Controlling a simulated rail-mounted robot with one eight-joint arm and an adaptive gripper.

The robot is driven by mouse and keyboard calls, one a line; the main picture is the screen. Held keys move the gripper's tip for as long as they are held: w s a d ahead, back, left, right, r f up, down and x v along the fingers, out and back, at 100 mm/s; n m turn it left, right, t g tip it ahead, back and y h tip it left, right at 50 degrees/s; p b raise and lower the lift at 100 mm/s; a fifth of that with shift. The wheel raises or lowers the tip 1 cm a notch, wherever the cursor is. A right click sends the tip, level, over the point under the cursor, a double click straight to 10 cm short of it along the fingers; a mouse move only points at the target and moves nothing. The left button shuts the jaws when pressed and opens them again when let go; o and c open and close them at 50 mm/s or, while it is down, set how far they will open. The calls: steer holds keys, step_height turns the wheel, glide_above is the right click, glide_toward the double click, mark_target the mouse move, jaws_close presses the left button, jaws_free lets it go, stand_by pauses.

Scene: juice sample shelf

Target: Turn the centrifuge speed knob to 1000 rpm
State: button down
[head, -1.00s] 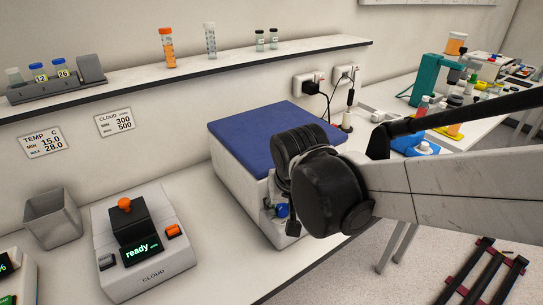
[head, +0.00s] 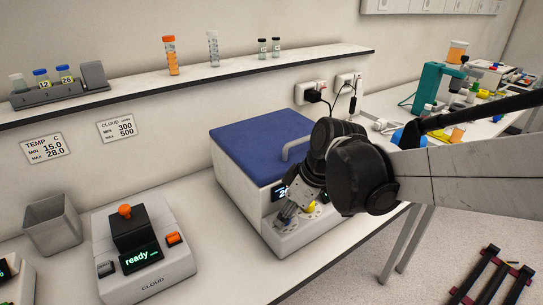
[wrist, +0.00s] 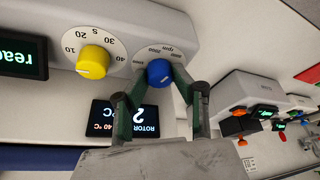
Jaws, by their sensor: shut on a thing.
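The centrifuge (head: 240,185) is a white box with a blue lid, standing on the bench in the head view. Its blue speed knob (wrist: 160,73) sits in a round white dial marked rpm (wrist: 166,52) in the wrist view, which is upside down. My gripper (wrist: 160,78) has one finger on each side of the blue knob and is shut on it. The knob's pointer and its exact setting cannot be read. In the head view my gripper (head: 287,216) is at the front panel, and the fingers hide the blue knob.
A yellow knob (wrist: 93,62) on a dial marked S sits beside the blue one. A display labelled ROTOR (wrist: 132,118) is partly hidden by a finger. A CLOUD device (head: 150,262) reading "ready" stands on the bench to the left, with free bench between.

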steer(key=n+g, duration=0.1)
steer(key=n, duration=0.1)
steer(key=n+g, duration=0.1)
steer(key=n, duration=0.2)
steer(key=shift+w+y+b, duration=0.1)
steer(key=shift+y+b, duration=0.2)
steer(key=shift+b, duration=0.1)
steer(key=shift+n, duration=0.4)
steer(key=c, duration=1.4)
jaws_free()
steer(key=shift+c, duration=0.2)
